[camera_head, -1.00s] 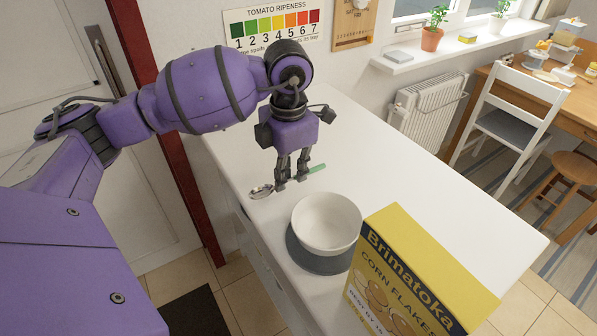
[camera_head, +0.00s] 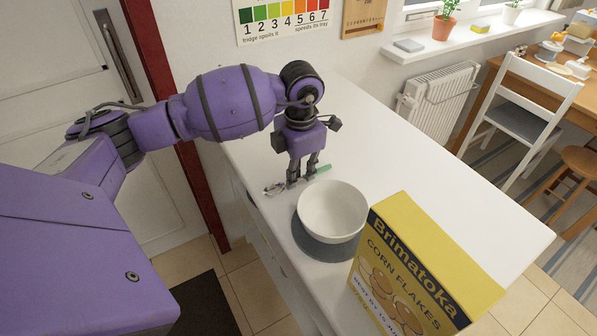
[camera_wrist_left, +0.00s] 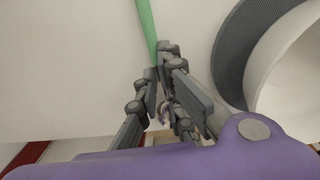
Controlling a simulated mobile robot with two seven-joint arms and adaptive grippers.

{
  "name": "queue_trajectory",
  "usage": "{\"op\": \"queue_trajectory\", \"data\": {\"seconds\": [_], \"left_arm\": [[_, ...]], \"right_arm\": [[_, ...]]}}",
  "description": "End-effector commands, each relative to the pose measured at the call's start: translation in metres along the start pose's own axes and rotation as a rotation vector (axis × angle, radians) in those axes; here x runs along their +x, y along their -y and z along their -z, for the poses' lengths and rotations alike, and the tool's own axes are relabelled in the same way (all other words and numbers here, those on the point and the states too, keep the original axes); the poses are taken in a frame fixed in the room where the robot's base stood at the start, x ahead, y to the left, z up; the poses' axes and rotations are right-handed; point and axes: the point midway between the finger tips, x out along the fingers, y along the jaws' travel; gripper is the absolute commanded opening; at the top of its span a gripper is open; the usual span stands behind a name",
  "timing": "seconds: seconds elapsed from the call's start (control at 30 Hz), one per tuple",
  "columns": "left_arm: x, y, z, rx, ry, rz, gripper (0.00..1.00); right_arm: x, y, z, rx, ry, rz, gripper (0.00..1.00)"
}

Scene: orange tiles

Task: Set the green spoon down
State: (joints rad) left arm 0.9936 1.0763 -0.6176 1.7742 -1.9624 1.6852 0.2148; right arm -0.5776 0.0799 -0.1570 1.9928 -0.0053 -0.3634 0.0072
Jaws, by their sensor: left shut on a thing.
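The green spoon has a green handle (camera_head: 323,168) and a shiny metal bowl end (camera_head: 271,190). My left gripper (camera_head: 302,181) points down and is shut on the spoon around its middle. The spoon lies about level, at or just above the white counter; I cannot tell whether it touches. In the left wrist view the green handle (camera_wrist_left: 147,25) runs up from between the fingertips (camera_wrist_left: 160,62), and the metal end is mostly hidden behind the fingers. My right gripper is not in view.
A white bowl (camera_head: 332,210) on a round grey mat (camera_head: 318,249) stands close to the right of the gripper. A yellow corn flakes box (camera_head: 420,265) stands nearer the front. The counter (camera_head: 440,190) is clear behind and to the right.

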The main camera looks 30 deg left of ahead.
Motion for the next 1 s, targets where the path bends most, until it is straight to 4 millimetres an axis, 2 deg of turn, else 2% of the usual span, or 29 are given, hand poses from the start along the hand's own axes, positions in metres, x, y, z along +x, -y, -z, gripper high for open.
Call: {"op": "queue_trajectory", "data": {"seconds": [0.03, 0.1, 0.2, 0.57, 0.67, 0.77, 1.0], "left_arm": [[0.003, 0.000, 0.000, 0.000, -0.002, 0.000, 0.00], [0.003, 0.000, 0.000, 0.000, -0.001, 0.000, 0.14], [0.002, 0.000, 0.000, 0.000, -0.001, 0.000, 0.26], [-0.003, 0.000, 0.000, 0.000, 0.001, 0.000, 0.26], [-0.013, -0.001, -0.001, 0.000, 0.003, -0.002, 0.26], [-0.032, -0.001, -0.001, -0.001, 0.004, -0.003, 0.26], [-0.084, -0.001, -0.001, -0.001, 0.002, -0.002, 0.26]], "right_arm": [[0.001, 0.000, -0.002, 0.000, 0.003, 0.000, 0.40], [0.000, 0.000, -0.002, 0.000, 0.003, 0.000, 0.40], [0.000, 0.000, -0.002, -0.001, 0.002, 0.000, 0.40], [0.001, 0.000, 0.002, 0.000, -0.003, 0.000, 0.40], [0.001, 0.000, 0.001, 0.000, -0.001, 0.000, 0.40], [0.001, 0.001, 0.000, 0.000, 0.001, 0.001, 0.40], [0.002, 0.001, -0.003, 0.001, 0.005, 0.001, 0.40]]}}
